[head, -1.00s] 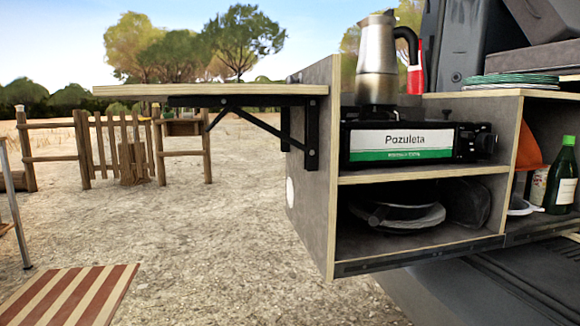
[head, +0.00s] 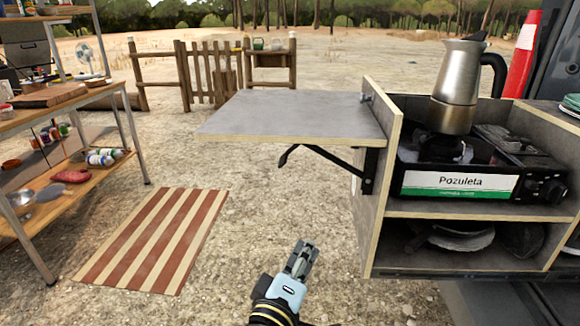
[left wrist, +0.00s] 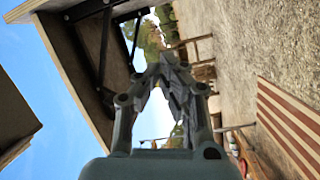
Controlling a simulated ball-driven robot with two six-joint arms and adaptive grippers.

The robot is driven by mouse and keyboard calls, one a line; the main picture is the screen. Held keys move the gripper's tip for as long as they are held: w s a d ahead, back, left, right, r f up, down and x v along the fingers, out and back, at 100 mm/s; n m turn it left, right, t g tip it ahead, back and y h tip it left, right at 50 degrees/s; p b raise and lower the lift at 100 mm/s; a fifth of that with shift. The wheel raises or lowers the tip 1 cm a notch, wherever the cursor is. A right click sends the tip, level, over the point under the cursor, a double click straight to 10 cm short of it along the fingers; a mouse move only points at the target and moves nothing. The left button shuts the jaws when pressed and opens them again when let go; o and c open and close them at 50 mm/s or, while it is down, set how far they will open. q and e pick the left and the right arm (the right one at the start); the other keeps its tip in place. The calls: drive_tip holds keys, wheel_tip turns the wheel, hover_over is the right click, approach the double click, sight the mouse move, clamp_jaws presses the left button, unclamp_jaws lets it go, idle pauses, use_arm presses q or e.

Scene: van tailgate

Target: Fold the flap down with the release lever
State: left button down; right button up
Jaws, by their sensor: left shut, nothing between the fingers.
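The grey flap (head: 290,115) with a pale wooden edge stands out level from the left side of the cabinet. A black folding bracket (head: 335,160) supports it from below. The bracket's hooked free end (head: 289,155), seemingly the release lever, hangs under the flap. My left gripper (head: 303,250) is shut and empty, below the flap and apart from the bracket. In the left wrist view its fingers (left wrist: 172,72) point up the picture, with the flap's underside and black bracket bars (left wrist: 103,45) to their upper left. My right gripper is not in view.
The cabinet (head: 372,215) holds a stove (head: 455,185) and a moka pot (head: 456,85). A shelf table (head: 75,95) with bottles and pans stands at the left. A striped mat (head: 150,240) lies on the ground. The ground under the flap is clear.

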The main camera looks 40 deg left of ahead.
use_arm(q)
wheel_tip(320, 180, up, 8)
drive_tip(key=s+a+n+y+p, duration=0.1)
drive_tip(key=a+n+y+p, duration=0.25)
drive_tip(key=n+y, duration=0.3)
drive_tip(key=x, duration=1)
drive_tip(key=shift+r+n, duration=0.25)
drive_tip(key=shift+n, duration=0.2)
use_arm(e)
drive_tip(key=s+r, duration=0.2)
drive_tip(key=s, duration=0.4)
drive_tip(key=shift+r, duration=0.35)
use_arm(q)
drive_tip(key=shift+s+d+r, duration=0.1)
